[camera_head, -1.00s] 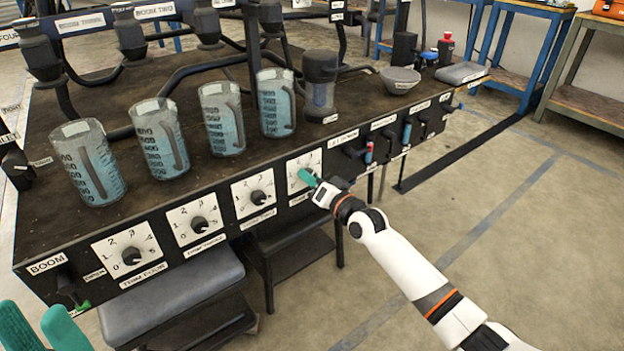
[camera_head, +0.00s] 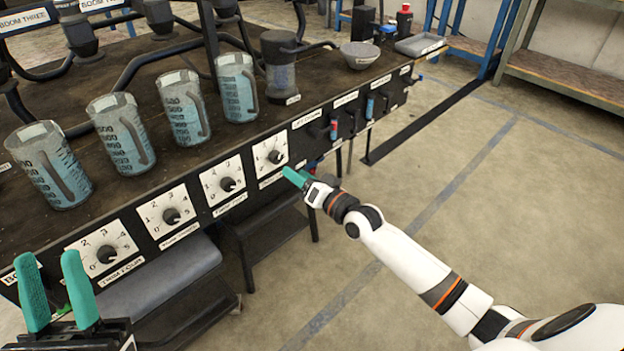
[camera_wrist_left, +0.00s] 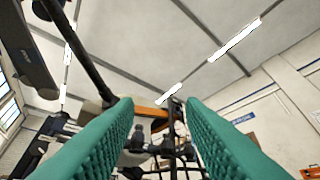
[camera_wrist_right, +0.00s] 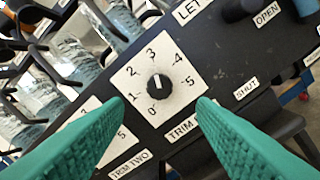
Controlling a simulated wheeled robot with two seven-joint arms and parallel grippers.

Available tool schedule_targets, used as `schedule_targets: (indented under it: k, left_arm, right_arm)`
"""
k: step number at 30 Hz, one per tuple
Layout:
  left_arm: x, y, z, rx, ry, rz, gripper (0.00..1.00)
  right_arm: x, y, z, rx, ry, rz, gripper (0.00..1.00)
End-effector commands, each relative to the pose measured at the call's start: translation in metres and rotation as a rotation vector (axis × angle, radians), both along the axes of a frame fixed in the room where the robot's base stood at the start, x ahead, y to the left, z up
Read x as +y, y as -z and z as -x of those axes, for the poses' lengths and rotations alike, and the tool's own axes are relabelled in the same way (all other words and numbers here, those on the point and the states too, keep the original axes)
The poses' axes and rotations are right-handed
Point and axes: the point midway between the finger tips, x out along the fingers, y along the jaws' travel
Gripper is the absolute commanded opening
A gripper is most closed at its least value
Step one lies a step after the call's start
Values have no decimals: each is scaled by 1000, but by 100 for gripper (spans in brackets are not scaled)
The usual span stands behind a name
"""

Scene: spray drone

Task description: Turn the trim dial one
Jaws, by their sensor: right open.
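Trim dial one (camera_head: 275,157) is a black knob on a white numbered plate, rightmost in the row of dials. In the right wrist view its knob (camera_wrist_right: 160,88) lies between and beyond my fingertips, with its white mark pointing roughly up toward 3. The label under it is partly hidden by a finger. My right gripper (camera_head: 295,177) is open and empty, just off the panel to the lower right of the dial, not touching it.
The trim two dial (camera_head: 228,184) and further dials sit left along the panel. Levers (camera_head: 334,130) stick out to the right of dial one. Jugs with blue liquid (camera_head: 237,88) stand on the bench above. The floor (camera_head: 440,190) at right is clear.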

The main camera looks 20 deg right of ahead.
Motion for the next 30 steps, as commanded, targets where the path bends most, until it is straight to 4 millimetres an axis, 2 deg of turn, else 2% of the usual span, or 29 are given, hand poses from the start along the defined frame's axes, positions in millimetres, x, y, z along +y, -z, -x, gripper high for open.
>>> schedule_targets:
  k: [3,10,27,30]
  left_arm:
    - [-3,9,-18,133,-7,-41,36]
    - [-5,29,-36,296,-16,-89,36]
    - [-5,35,-40,331,-18,-100,36]
    - [-5,34,-40,332,-17,-100,36]
  right_arm:
    - [-7,-1,17,2,1,1,52]
    - [-14,0,37,1,0,0,52]
    - [-15,0,41,1,1,0,52]
    - [-8,-2,46,-16,-7,7,52]
